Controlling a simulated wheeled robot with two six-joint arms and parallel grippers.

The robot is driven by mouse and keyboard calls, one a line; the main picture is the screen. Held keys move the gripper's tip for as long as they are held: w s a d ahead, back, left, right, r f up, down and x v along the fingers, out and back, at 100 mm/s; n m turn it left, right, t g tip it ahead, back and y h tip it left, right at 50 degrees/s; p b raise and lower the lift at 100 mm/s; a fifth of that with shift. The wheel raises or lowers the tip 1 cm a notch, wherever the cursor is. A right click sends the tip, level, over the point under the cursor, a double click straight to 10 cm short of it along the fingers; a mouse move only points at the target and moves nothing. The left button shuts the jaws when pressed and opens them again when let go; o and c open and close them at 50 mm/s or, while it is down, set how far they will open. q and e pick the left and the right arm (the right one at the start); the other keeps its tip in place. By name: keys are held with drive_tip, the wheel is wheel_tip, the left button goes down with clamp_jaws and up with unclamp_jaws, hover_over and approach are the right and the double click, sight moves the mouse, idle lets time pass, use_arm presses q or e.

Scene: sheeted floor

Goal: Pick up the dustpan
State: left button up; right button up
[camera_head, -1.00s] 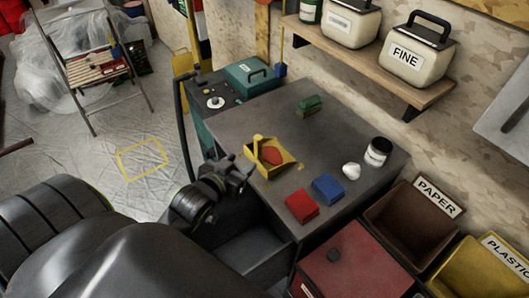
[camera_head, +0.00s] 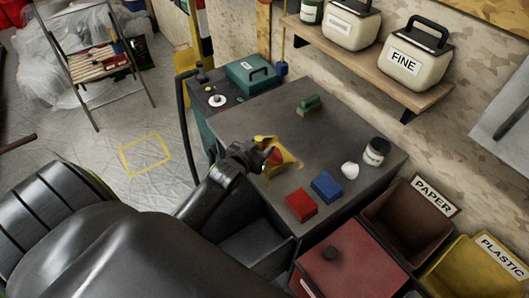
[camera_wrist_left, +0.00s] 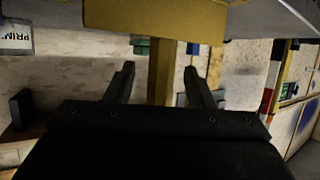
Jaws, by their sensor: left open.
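The yellow dustpan (camera_head: 287,164) lies on the grey worktop near its left edge, with a red patch showing in its pan. My left gripper (camera_head: 262,153) is at its handle side and hides the handle in the head view. In the left wrist view, the upright yellow handle (camera_wrist_left: 162,75) stands between the two fingers of my left gripper (camera_wrist_left: 160,72), with visible gaps on both sides. The fingers are open. The pan's yellow underside (camera_wrist_left: 155,20) fills the top middle of that view. My right gripper is not in view.
On the grey worktop (camera_head: 235,120) are a green brush (camera_head: 310,104), a red block (camera_head: 301,205), a blue block (camera_head: 326,187), a white lump (camera_head: 349,169) and a jar (camera_head: 376,152). Paper (camera_head: 400,222) and plastic (camera_head: 470,268) bins stand at right. An open drawer is below the front edge.

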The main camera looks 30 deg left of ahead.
use_arm(q)
drive_tip(key=shift+x, duration=0.9)
drive_tip(key=shift+c, duration=0.4)
clamp_jaws()
